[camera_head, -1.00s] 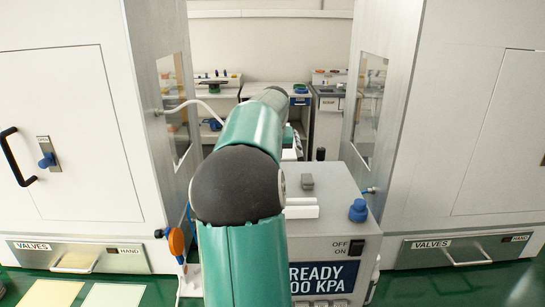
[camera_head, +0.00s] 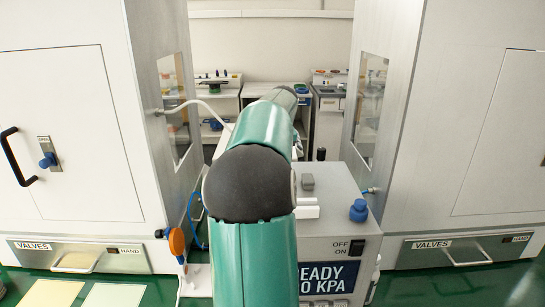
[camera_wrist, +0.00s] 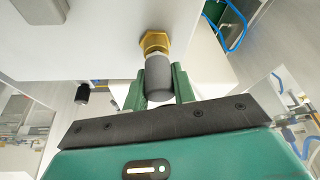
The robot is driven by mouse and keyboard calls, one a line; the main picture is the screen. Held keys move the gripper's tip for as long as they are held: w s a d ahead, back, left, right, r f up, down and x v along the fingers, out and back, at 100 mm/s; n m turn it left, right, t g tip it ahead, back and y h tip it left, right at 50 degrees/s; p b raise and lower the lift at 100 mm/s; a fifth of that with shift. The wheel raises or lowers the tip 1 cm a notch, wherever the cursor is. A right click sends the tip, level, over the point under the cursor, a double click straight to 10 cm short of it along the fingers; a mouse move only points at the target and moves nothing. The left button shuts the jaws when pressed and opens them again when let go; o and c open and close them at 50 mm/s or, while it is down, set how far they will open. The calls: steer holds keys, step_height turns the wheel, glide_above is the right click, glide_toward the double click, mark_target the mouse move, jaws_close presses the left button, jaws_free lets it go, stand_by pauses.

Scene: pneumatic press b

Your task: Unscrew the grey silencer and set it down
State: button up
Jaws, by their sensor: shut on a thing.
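The grey silencer (camera_wrist: 159,78) is a dark grey cylinder in the wrist view. Its far end meets a brass fitting (camera_wrist: 154,42) on the side of a light grey housing (camera_wrist: 95,35). My gripper (camera_wrist: 160,85) has its two green fingers on either side of the silencer and is shut on it. I cannot tell how far the thread is engaged. In the head view my own arm hides the gripper and the silencer.
White cabinets stand left (camera_head: 75,120) and right (camera_head: 465,120). An orange-handled part (camera_head: 177,242) and blue tubing (camera_head: 192,215) are left of my arm.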

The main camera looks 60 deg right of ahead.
stand_by(0.3)
steer(key=shift+n+y, duration=0.3)
steer(key=shift+n, duration=0.7)
steer(key=shift+n+t+y, duration=0.3)
steer(key=shift+n+t, duration=0.1)
steer(key=shift+n, duration=0.5)
steer(key=shift+a+n+y, duration=0.1)
steer(key=shift+n+y, duration=0.2)
steer(key=shift+n, duration=0.5)
steer(key=o, duration=0.6)
steer(key=shift+c, duration=0.2)
